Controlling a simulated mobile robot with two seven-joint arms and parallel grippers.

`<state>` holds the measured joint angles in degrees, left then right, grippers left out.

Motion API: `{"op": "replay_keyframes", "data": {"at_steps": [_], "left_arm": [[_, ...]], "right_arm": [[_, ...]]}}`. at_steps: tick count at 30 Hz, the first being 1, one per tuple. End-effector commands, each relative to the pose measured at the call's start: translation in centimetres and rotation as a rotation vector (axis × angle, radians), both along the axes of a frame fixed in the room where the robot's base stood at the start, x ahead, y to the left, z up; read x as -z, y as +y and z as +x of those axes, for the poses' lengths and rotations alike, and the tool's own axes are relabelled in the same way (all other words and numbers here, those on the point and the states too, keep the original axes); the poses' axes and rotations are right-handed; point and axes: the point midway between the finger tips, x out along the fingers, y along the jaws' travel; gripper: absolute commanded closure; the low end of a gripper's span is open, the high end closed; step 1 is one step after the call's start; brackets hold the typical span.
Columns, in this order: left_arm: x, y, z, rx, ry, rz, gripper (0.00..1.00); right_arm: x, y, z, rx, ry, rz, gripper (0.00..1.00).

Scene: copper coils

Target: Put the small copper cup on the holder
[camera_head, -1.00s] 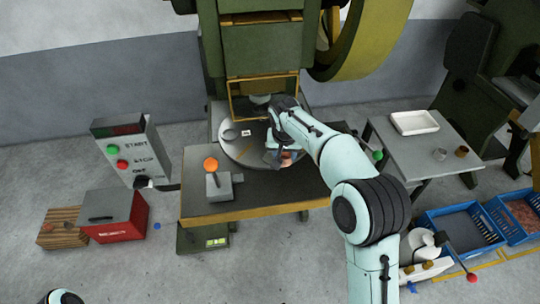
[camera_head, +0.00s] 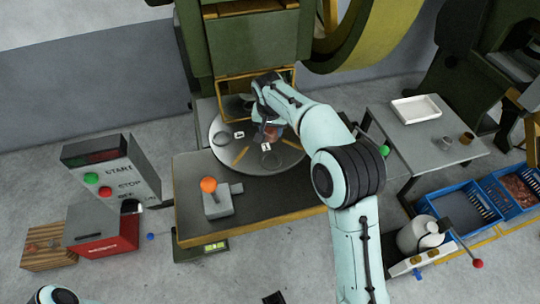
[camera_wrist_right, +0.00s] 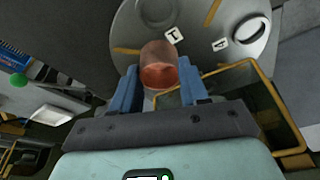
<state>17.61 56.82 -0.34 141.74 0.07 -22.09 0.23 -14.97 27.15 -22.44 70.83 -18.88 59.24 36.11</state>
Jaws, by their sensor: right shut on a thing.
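My right gripper (camera_wrist_right: 158,84) is shut on a copper cup (camera_wrist_right: 158,62), whose open reddish mouth faces the wrist camera. In the head view the cup (camera_head: 271,132) shows partly behind my right gripper (camera_head: 268,122), over the round grey disc (camera_head: 222,158). In the wrist view, I cannot tell whether the cup touches the disc (camera_wrist_right: 195,50). Only part of my left arm shows at the bottom left; its gripper is out of frame.
A yellow-edged frame (camera_head: 222,84) of the green press stands close behind my right gripper. An orange-knobbed block (camera_head: 217,201) stands at the table's front left.

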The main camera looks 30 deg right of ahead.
Motion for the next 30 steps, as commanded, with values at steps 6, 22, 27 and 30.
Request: {"op": "replay_keyframes", "data": {"at_steps": [6, 22, 27, 30], "left_arm": [[0.8, 0.0, -0.2, 0.0, 0.002, 0.0, 0.57], [1.4, 0.0, -0.3, 0.0, 0.004, 0.0, 0.57], [1.5, 0.0, -0.4, 0.0, 0.004, 0.0, 0.57], [1.4, 0.0, -0.4, 0.0, 0.004, 0.0, 0.57]], "right_arm": [[5.6, 0.0, -0.1, 0.0, 0.004, 0.0, 0.85], [12.6, 0.0, 0.0, 0.001, 0.003, 0.0, 0.85], [13.4, 0.0, 0.1, 0.001, -0.002, 0.0, 0.85], [13.4, 0.0, 0.1, 0.001, -0.002, 0.0, 0.85]]}}
